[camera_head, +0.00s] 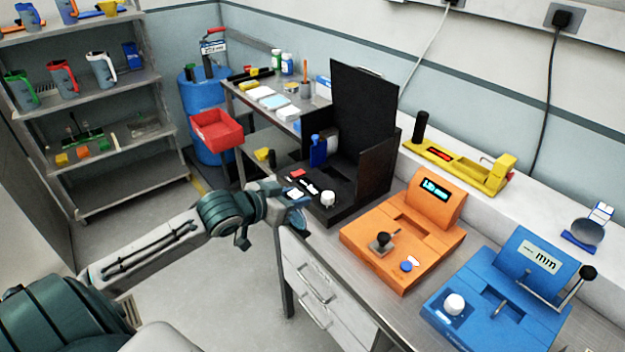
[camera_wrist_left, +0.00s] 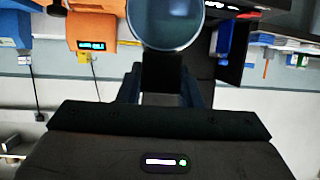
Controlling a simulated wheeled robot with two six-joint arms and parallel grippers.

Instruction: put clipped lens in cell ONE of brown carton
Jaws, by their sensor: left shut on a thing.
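My left gripper (camera_head: 290,196) is at the left edge of the bench, in front of the black device. In the left wrist view, the gripper (camera_wrist_left: 160,92) is shut on the dark clip of a round, clear lens (camera_wrist_left: 166,18) with a pale blue rim. The top of the lens is cut off by the frame edge. In the head view, the lens (camera_head: 299,219) shows only as a small bluish patch at the gripper's tip. No brown carton shows in either view. My right gripper is not in view.
The bench holds a black device (camera_head: 372,160), an orange device (camera_head: 400,240) and a blue device (camera_head: 500,305). A yellow device (camera_head: 455,165) and a round item on a blue base (camera_head: 588,233) stand on the back ledge. A red bin (camera_head: 216,130) and shelves (camera_head: 130,190) stand left. Floor space is open between.

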